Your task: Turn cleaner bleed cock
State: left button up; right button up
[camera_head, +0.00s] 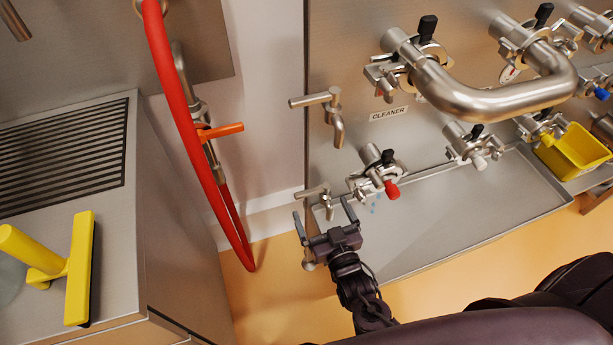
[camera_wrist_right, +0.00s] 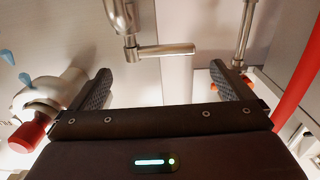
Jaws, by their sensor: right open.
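Two small steel cocks with bar levers are on the steel panel. The upper one (camera_head: 335,115) is left of the CLEANER label (camera_head: 388,114). The lower one (camera_head: 325,193) is below it, its lever pointing left; I cannot tell for certain which is the cleaner bleed cock. My right gripper (camera_head: 323,211) is open and empty just in front of the lower cock, with a finger to each side. In the right wrist view, a cock's bar lever (camera_wrist_right: 160,51) lies ahead of the gap between the fingers (camera_wrist_right: 160,88), apparently apart from them. My left gripper is out of view.
A valve with a red cap (camera_head: 391,190) is close right of the gripper; the cap also shows in the wrist view (camera_wrist_right: 32,132). A red hose (camera_head: 185,110) with an orange lever (camera_head: 220,130) hangs left. A steel tray (camera_head: 450,225) is below the valves; a yellow tub (camera_head: 572,152) stands right.

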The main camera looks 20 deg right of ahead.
aim_at(313, 193)
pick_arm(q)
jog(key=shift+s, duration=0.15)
pick_arm(e)
jog(key=w, duration=0.7)
jog(key=shift+w+a, duration=0.15)
jog(key=shift+c, duration=0.4)
